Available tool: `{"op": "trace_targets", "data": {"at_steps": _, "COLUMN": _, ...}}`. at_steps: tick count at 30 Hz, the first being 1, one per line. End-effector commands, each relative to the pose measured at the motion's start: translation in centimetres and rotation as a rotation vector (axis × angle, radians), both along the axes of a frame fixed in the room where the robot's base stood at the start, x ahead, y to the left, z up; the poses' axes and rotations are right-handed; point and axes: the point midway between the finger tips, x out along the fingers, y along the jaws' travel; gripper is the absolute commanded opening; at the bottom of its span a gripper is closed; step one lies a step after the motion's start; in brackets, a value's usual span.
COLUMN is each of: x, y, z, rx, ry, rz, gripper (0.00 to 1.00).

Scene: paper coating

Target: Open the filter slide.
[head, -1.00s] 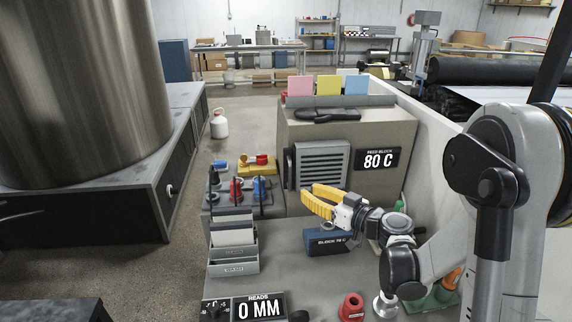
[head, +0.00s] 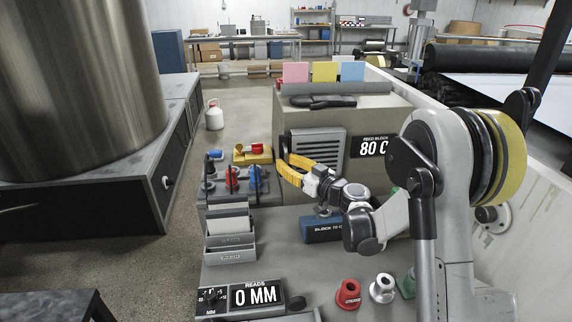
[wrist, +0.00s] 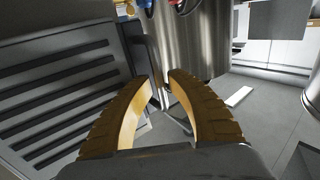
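The filter slide appears to be the grey louvred panel (head: 318,149) on the front of the beige feed block, with a dark upright bar (head: 284,149) at its left edge. In the wrist view the louvred panel (wrist: 55,95) fills the left side. My yellow-fingered gripper (head: 281,166) is in front of the panel's lower left, its fingertips close to the bar. In the wrist view the gripper (wrist: 162,76) has its fingers apart, with a narrow gap at the tips. A dark edge shows behind the tips; I cannot tell whether they touch it.
Below the gripper lies a blue block (head: 319,229). A rack with red and blue items (head: 232,180), a yellow tool (head: 253,153) and a card holder (head: 230,246) stand left. Red (head: 348,293) and silver (head: 382,288) parts sit in front.

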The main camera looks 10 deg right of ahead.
Motion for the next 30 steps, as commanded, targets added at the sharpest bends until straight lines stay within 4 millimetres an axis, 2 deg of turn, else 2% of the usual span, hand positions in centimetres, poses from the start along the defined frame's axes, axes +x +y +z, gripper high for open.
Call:
{"op": "trace_targets", "data": {"at_steps": 7, "x": 0.1, "y": 0.1, "z": 0.0, "rx": 0.0, "ry": 0.0, "rz": 0.0, "gripper": 0.2}}
{"op": "trace_targets", "data": {"at_steps": 8, "x": 0.1, "y": 0.0, "z": 0.0, "rx": 0.0, "ry": 0.0, "rz": 0.0, "gripper": 0.13}}
{"op": "trace_targets", "data": {"at_steps": 9, "x": 0.1, "y": 0.0, "z": 0.0, "rx": 0.0, "ry": 0.0, "rz": 0.0, "gripper": 0.01}}
{"op": "trace_targets", "data": {"at_steps": 10, "x": 0.1, "y": 0.0, "z": 0.0, "rx": 0.0, "ry": 0.0, "rz": 0.0, "gripper": 0.0}}
{"op": "trace_targets", "data": {"at_steps": 20, "x": 0.0, "y": 0.5, "z": 0.0, "rx": 0.0, "ry": 0.0, "rz": 0.002, "gripper": 0.0}}
{"op": "trace_targets", "data": {"at_steps": 25, "x": 0.0, "y": 2.0, "z": 0.0, "rx": 0.0, "ry": 0.0, "rz": 0.003, "gripper": 0.0}}
{"op": "trace_targets", "data": {"at_steps": 30, "x": 0.0, "y": 4.6, "z": -0.1, "rx": 0.0, "ry": 0.0, "rz": 0.005, "gripper": 0.0}}
